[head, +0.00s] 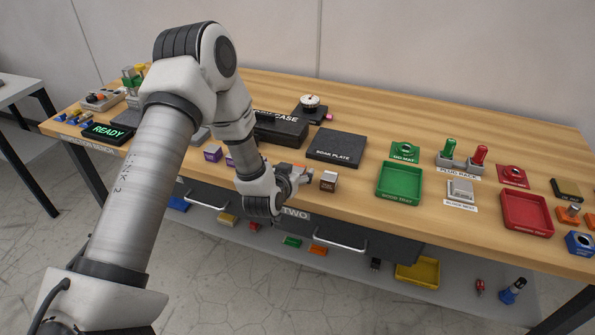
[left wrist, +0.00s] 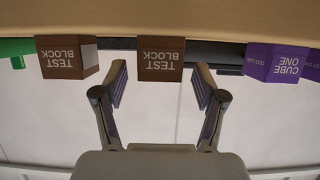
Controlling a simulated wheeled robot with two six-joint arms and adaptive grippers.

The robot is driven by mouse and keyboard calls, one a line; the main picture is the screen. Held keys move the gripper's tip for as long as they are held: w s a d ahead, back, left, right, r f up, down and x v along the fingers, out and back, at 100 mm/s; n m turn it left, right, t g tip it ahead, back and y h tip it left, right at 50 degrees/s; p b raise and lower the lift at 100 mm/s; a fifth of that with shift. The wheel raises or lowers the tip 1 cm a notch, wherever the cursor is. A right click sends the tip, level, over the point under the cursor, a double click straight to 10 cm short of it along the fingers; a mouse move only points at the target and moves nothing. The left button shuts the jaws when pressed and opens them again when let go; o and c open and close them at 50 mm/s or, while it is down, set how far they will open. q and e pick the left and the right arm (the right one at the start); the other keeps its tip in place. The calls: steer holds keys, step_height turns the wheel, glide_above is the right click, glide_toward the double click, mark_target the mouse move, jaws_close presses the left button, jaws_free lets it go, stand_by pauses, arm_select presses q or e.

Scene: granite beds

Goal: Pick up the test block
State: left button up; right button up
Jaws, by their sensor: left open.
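Two brown blocks lettered TEST BLOCK show upside down in the left wrist view. One test block (left wrist: 160,60) lies between the fingertips of my left gripper (left wrist: 161,68); the other (left wrist: 67,58) lies outside them to the left. In the head view one brown block (head: 328,181) sits on the bench just right of my left gripper (head: 304,176); the other is mostly hidden by the gripper. My left gripper is open, low at the bench's front edge, its fingers on either side of the middle block. I see no grip on it. My right gripper is out of view.
A purple cube lettered CUBE ONE (left wrist: 277,63) is right of the fingers in the left wrist view. The dark soak plate (head: 336,147) lies behind the blocks. A green tray (head: 399,182) and red tray (head: 526,212) stand to the right. Drawers (head: 345,241) hang under the bench.

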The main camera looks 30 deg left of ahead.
arm_select(q)
steer(key=shift+x, duration=0.95)
steer(key=shift+s+r, duration=0.1)
steer(key=shift+c, duration=0.7)
jaws_close()
steer(key=shift+r, duration=0.1)
